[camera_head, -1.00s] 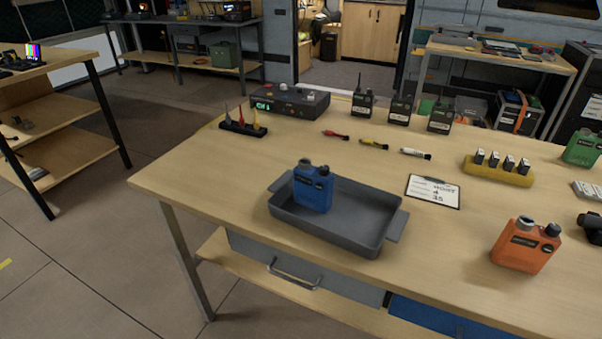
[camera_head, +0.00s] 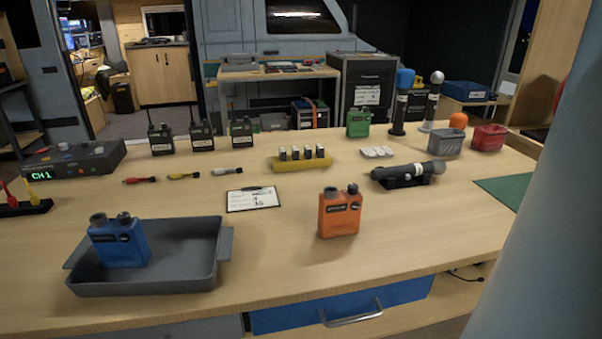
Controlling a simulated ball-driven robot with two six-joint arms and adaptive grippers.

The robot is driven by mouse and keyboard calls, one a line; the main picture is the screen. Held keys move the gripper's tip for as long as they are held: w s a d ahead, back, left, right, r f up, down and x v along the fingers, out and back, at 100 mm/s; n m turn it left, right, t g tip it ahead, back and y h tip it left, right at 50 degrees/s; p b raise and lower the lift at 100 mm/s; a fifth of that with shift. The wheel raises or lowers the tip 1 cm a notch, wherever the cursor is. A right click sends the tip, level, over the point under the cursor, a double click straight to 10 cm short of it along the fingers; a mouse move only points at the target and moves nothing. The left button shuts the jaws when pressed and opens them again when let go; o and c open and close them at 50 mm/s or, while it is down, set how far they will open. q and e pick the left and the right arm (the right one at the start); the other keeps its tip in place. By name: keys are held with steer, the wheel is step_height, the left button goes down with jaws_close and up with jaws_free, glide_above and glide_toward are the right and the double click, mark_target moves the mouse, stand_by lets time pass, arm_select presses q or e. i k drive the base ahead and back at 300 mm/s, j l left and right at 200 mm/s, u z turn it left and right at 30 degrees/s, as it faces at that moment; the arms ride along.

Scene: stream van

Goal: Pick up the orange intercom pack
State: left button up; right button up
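The orange intercom pack (camera_head: 339,214) stands upright on the wooden table (camera_head: 290,262), right of centre and near the front edge. It has two dark knobs on top and a dark label on its front. Clear tabletop surrounds it. A similar blue pack (camera_head: 120,243) stands in a grey tray (camera_head: 185,270) at the left. Neither of my grippers shows in the head view. A large pale blue-grey shape, out of focus, covers the right edge of the picture; I cannot tell what it is.
A clipboard (camera_head: 252,199) lies left of the orange pack. A dark cylindrical device (camera_head: 408,172) lies in a cradle behind it to the right. A yellow battery holder (camera_head: 302,160), several radios (camera_head: 201,135) and a green pack (camera_head: 358,122) stand farther back. A blue drawer (camera_head: 290,317) is below.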

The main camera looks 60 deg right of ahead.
mark_target(336, 217)
steer(key=z, duration=1.9)
